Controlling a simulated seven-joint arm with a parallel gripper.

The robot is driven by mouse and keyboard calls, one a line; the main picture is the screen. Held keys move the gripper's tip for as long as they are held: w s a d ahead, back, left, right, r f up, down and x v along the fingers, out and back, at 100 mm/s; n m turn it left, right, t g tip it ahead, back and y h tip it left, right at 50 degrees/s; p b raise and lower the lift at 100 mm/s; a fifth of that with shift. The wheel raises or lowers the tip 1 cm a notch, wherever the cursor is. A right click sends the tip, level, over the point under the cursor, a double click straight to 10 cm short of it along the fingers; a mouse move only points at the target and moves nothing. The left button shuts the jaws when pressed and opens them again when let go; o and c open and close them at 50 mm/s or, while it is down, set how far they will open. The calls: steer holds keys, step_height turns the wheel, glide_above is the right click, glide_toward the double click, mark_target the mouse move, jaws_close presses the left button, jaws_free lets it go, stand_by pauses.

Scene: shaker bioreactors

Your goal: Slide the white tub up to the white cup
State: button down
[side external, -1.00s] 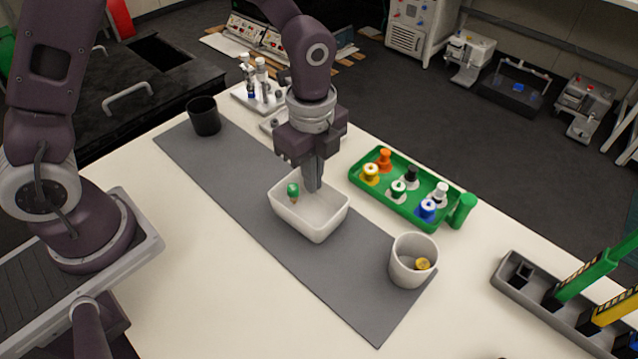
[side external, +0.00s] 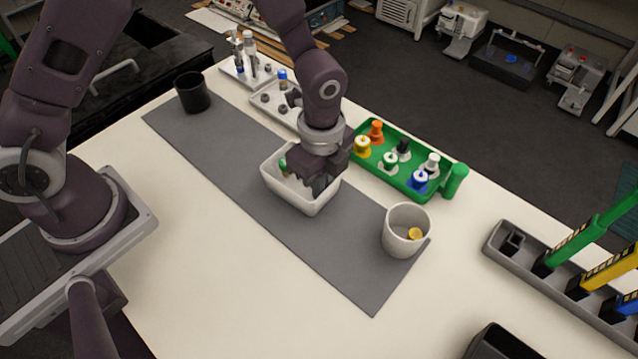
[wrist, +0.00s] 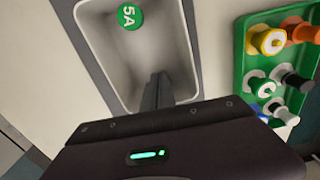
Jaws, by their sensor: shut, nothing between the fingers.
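The white tub (side external: 273,187) sits on the grey mat with a green-capped item (side external: 283,166) inside. The wrist view shows the tub (wrist: 97,50) from above, with the round green cap marked "5A" (wrist: 129,16). The white cup (side external: 397,238) stands upright near the right end of the mat, with a small yellow thing in it. A gap of bare mat lies between tub and cup. My gripper (wrist: 157,88) is shut and empty, its fingers reaching down inside the tub near the cup-side end. Whether the fingertips touch the tub is hidden.
A green tray (side external: 420,196) of coloured-capped bottles stands just behind the tub and cup. A black cup (side external: 193,95) is at the mat's far left end. A grey rack (side external: 560,285) with coloured pieces is at right. The mat (side external: 350,268) in front is clear.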

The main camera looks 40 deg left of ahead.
mark_target(361, 232)
steer(key=d, duration=1)
steer(key=shift+s, duration=0.2)
steer(key=a+r+n+t, duration=0.1)
steer(key=a+r+n, duration=0.3)
steer(key=r, duration=1.1)
steer(key=s+a+r+n+t, duration=0.2)
steer(key=s+a+r+n, duration=0.25)
steer(key=a+r, duration=0.55)
steer(key=s+a+r+n+t, duration=0.1)
steer(key=s+a+n+t, duration=0.1)
steer(key=s+a+n, duration=0.7)
steer(key=s+n, duration=0.1)
steer(key=s, duration=0.2)
steer(key=shift+s+a+r+t, duration=0.15)
steer(key=shift+a+r+t, duration=0.15)
steer(key=shift+a, duration=0.05)
